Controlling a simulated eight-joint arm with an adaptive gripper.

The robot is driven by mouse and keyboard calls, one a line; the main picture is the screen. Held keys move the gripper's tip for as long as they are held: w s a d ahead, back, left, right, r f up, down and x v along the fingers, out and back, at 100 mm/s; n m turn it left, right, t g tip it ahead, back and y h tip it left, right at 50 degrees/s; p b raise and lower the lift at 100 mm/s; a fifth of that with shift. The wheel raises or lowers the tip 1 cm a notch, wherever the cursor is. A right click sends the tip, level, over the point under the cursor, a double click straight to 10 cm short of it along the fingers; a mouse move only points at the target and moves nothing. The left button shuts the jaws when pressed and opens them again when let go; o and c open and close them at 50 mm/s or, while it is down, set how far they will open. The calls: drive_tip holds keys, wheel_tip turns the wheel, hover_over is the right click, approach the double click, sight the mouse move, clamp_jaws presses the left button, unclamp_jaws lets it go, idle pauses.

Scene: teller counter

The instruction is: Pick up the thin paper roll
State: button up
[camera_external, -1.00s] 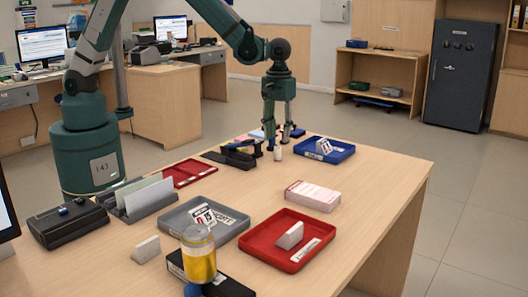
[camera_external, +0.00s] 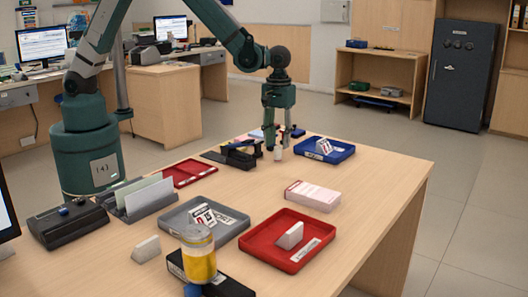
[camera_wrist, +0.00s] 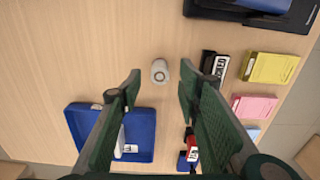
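The thin paper roll (camera_external: 278,154) is a small white upright cylinder standing on the counter near its far edge. In the wrist view the roll (camera_wrist: 160,71) is seen end-on, with a grey ring on its top. My gripper (camera_wrist: 160,80) is open, with one green finger to each side of the roll in the wrist view. In the external view my gripper (camera_external: 280,140) points down at the roll. Contact with the roll does not show, and the fingertips' exact height is unclear.
A blue tray (camera_wrist: 82,130) with a white card stands beside the roll. A black stapler-like item (camera_external: 236,154) lies on its other side. A black stamp (camera_wrist: 210,63) and yellow (camera_wrist: 270,67) and pink (camera_wrist: 252,108) pads are close by. Bare counter surrounds the roll closely.

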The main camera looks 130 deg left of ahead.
sight(278, 147)
drive_tip(key=shift+f, duration=0.1)
drive_tip(key=shift+f+b, duration=0.7)
drive_tip(key=shift+f, duration=1.8)
drive_tip(key=shift+c, duration=0.4)
drive_tip(key=c, duration=0.7)
